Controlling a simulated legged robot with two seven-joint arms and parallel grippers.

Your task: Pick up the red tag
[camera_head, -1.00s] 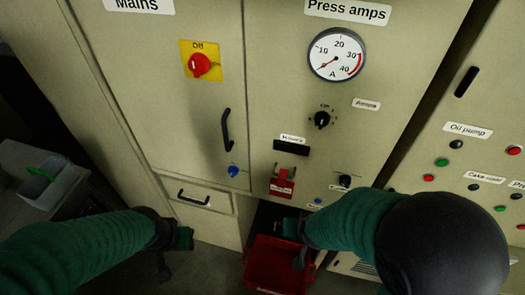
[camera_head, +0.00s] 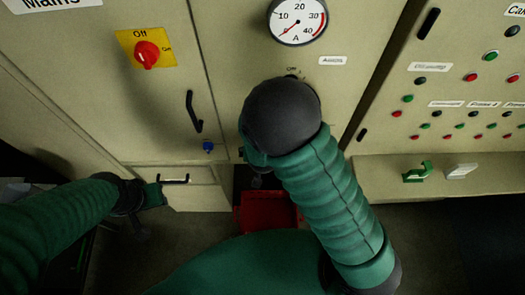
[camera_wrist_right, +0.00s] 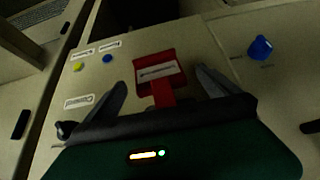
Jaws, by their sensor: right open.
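The red tag (camera_wrist_right: 160,72) has a white label strip and hangs on the cabinet front in the right wrist view, which sees the panel turned about. A narrower red part runs from it toward my gripper. My right gripper (camera_wrist_right: 162,78) is open, with one finger on each side of the tag and apart from it. In the head view my right arm hides the tag and most of that gripper. My left gripper (camera_head: 146,205) is low at the left, in front of the drawer; its jaws are too dark to read.
A red bin (camera_head: 265,213) stands low in the cabinet opening. A blue knob (camera_wrist_right: 260,48) is beside the tag. The yellow-backed mains switch (camera_head: 146,54), black door handle (camera_head: 193,111) and drawer handle (camera_head: 174,181) are on the left. A button panel (camera_head: 460,100) stands right.

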